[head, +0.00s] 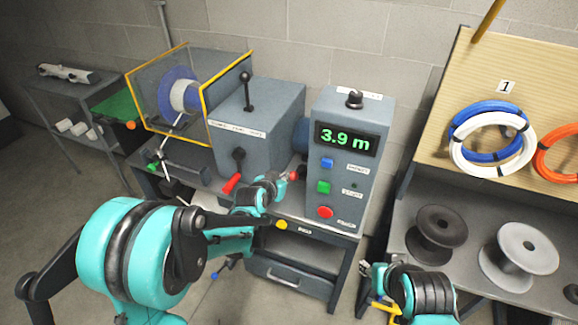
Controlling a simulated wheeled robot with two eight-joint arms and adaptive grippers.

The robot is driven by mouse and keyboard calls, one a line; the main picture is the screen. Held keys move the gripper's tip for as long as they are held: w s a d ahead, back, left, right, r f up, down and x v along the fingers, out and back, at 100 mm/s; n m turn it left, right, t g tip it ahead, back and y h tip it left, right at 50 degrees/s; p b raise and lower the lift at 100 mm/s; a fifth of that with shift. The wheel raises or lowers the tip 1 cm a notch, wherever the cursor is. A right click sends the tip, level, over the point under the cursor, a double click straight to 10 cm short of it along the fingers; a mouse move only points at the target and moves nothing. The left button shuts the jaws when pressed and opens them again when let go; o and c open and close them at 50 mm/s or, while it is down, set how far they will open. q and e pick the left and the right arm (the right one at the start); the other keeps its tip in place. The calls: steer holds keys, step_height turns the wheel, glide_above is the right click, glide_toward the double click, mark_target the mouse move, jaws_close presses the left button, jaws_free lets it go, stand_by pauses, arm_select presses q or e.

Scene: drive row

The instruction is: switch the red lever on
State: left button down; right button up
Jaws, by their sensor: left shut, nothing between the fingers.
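The red lever (231,183) has a dark pivot and a red grip, and sits low on the front of a grey gearbox-like housing (262,110). Its grip points down and to the left. My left gripper (290,176) is shut and empty, to the right of the lever and apart from it, in front of the gap between the housing and the display cabinet. My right gripper (374,272) is low in the view, far from the lever; its fingers are too small to read.
The grey cabinet (345,150) shows "3.9 m" and has blue, green and red buttons. A black-knobbed lever (246,92) stands on the housing. A yellow-framed guard (190,90) is at the left. Spools (437,232) and cable coils (490,140) are at the right.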

arm_select(q)
steer(key=shift+s+a+f, duration=0.15)
steer(key=shift+s+a, duration=0.1)
steer(key=shift+s, duration=0.6)
steer(key=s+a+r+n+g+y, duration=0.1)
steer(key=s+a+r, duration=0.2)
steer(key=s, duration=0.4)
steer(key=s+a+r+g+y, duration=0.1)
steer(key=s+a+r, duration=0.1)
steer(key=s+r, duration=0.3)
steer(key=s+a+f+n+g, duration=0.1)
steer(key=s+a, duration=0.2)
steer(key=s, duration=0.6)
steer(key=s+a+f+n+g+y, duration=0.1)
steer(key=s+a, duration=0.1)
steer(key=s, duration=0.6)
steer(key=shift+s+a+f, duration=0.35)
steer(key=shift+s+a, duration=0.05)
